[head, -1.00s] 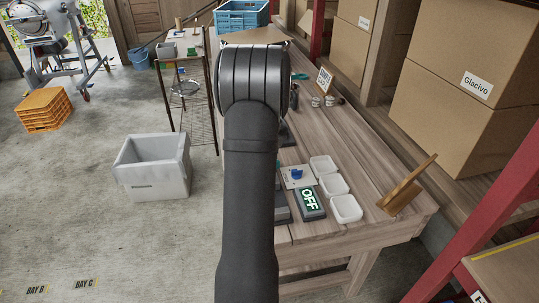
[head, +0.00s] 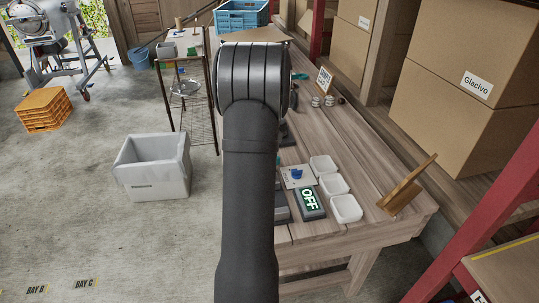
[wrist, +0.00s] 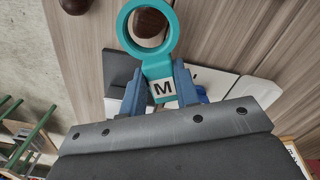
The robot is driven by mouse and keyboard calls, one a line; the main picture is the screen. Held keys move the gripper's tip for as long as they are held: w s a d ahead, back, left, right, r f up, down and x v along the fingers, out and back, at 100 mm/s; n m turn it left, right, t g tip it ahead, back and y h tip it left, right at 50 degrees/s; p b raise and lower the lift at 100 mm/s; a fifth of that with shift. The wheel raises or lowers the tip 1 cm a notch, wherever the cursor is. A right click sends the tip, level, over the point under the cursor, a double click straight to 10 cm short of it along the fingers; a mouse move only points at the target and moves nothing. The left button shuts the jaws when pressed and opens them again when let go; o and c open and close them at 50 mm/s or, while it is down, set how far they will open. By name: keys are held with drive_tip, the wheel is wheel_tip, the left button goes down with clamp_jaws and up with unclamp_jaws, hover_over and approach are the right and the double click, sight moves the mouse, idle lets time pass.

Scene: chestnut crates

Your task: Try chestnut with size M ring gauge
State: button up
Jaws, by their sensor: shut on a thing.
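In the wrist view my gripper (wrist: 160,92) has its blue fingers shut on the handle of a teal ring gauge (wrist: 155,68) marked M. A dark brown chestnut (wrist: 148,22) shows through the ring's opening. I cannot tell whether the ring is around it or above it.
A wooden stand (head: 404,190) is at the near right corner. Small jars (head: 322,101) and a small sign (head: 324,80) stand further back. Cardboard boxes (head: 440,120) line the right.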

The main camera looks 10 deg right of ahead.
drive_tip(key=shift+r, duration=2.65)
